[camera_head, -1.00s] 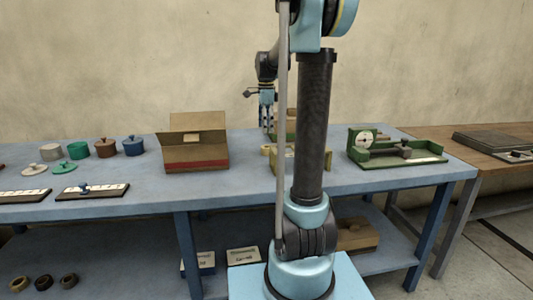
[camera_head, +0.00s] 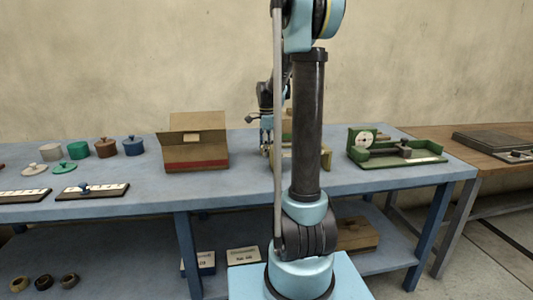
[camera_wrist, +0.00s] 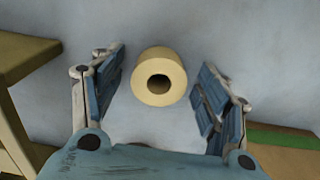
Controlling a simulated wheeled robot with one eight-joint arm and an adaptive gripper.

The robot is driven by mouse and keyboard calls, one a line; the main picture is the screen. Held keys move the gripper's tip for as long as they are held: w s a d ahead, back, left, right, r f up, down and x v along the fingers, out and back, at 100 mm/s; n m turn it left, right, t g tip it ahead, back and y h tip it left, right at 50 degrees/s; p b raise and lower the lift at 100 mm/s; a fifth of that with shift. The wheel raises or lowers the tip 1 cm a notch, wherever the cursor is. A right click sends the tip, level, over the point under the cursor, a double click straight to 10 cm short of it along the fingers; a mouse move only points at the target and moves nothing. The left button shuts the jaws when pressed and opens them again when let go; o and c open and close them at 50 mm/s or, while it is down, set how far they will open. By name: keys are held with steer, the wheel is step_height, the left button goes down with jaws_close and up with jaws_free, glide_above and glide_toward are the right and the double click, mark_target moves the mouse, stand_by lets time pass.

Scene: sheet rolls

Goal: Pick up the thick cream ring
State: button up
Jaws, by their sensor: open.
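The thick cream ring (camera_wrist: 152,62) lies on the blue-grey table top in the wrist view, with its dark hole (camera_wrist: 159,84) facing the camera. My gripper (camera_wrist: 160,85) is open, with one finger to the left of the ring and one to the right. There is a gap on each side, and neither finger appears to touch it. In the head view my gripper (camera_head: 266,150) is low over the table behind my arm. The ring cannot be made out there.
A cardboard box (camera_head: 195,152) stands left of my gripper. A green fixture with a dial (camera_head: 395,148) is to the right. In the wrist view, a tan wooden piece (camera_wrist: 22,62) lies at left and a green-edged piece (camera_wrist: 285,136) at lower right. Lidded jars (camera_head: 105,147) stand farther left.

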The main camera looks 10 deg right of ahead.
steer(key=c, duration=1.2)
